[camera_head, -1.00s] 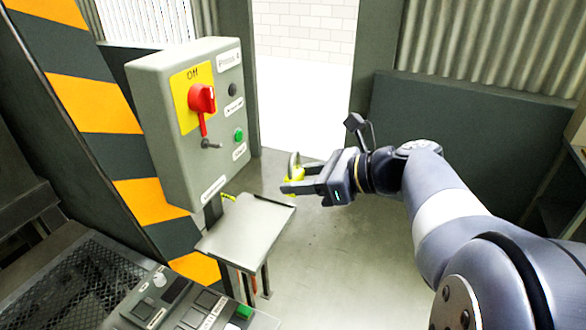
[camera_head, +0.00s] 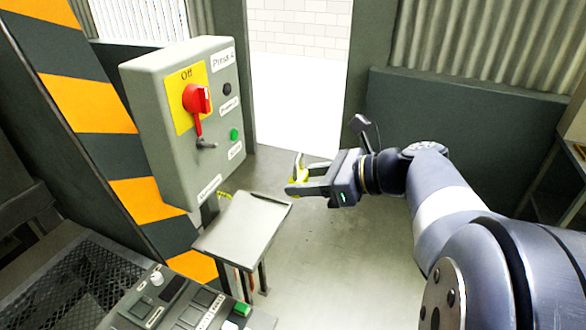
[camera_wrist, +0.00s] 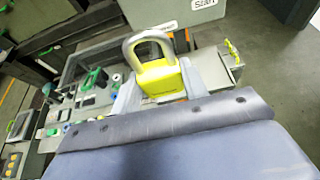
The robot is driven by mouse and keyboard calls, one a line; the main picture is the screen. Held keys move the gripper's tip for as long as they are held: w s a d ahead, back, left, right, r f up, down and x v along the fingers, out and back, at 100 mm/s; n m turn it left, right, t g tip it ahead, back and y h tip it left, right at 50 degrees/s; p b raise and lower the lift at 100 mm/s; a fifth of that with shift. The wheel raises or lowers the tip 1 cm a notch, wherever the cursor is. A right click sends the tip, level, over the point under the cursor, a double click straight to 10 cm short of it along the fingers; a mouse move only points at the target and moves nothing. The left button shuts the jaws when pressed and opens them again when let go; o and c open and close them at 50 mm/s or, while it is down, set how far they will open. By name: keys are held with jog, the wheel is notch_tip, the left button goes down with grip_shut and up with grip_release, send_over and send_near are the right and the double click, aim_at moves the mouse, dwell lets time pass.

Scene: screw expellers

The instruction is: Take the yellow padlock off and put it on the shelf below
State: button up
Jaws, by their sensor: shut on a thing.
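My gripper (camera_head: 300,184) is shut on the yellow padlock (camera_head: 294,188) and holds it in the air, to the right of the grey switch box (camera_head: 170,150). In the wrist view the padlock (camera_wrist: 160,80) sits between the fingertips with its metal shackle pointing up; I cannot tell whether the shackle is latched. The red rotary switch (camera_head: 196,98) on the box stands at a yellow plate marked Off, with a lever hanging below it. The grey shelf (camera_head: 240,228) below the box is bare on top and lies lower left of the padlock.
A control desk with buttons (camera_head: 180,305) stands at the lower left, beside a dark mesh (camera_head: 80,280). A striped post (camera_head: 100,105) rises left of the box. The floor (camera_head: 330,240) right of the shelf is clear.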

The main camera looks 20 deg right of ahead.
jog(key=shift+s+d+p, duration=0.4)
jog(key=shift+s+d, duration=0.5)
jog(key=shift+d, duration=0.25)
jog(key=shift+s+d+p, duration=0.4)
jog(key=shift+s+d, duration=0.45)
jog(key=shift+d, duration=0.25)
